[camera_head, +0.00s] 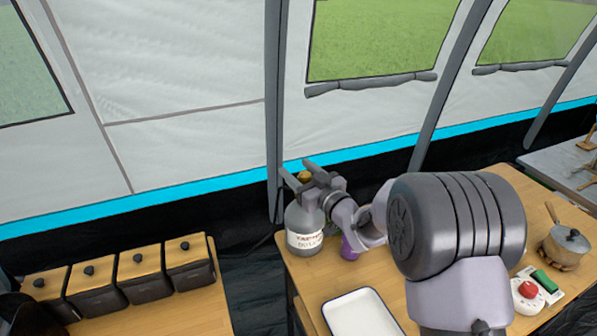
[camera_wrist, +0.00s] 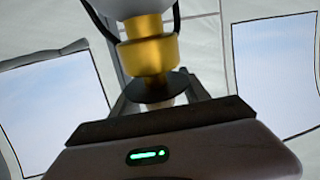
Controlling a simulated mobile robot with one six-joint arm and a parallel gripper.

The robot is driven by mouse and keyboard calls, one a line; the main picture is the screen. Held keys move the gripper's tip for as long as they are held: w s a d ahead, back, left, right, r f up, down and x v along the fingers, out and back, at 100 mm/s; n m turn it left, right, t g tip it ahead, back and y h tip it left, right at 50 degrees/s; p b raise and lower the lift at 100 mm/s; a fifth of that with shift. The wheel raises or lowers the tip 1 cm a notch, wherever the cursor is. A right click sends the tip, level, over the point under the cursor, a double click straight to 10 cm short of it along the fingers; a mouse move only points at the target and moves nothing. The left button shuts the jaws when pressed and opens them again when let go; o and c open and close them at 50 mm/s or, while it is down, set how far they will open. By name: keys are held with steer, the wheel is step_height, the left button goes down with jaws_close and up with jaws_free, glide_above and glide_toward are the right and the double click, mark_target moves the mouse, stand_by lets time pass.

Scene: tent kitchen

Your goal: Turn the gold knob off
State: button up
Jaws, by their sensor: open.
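The gold knob (camera_head: 304,176) sits on top of a grey gas bottle (camera_head: 303,240) with a white label, at the table's back left corner. In the wrist view the gold knob (camera_wrist: 150,56) is large and near the centre, with a dark disc beside it and the pale bottle at the top edge. My gripper (camera_head: 295,172) is open, with its fingers reaching around the knob area at the bottle's top. In the wrist view my gripper (camera_wrist: 158,98) has its fingers spread either side of the dark disc. I cannot tell whether they touch it.
A purple item (camera_head: 349,250) stands close right of the bottle, partly behind my arm. A white tray (camera_head: 361,315) lies in front. A red-topped white device (camera_head: 527,292), a green block (camera_head: 545,281) and a pot (camera_head: 567,245) are at the right. Dark boxes (camera_head: 140,276) stand left.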

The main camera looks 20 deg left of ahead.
jaws_close()
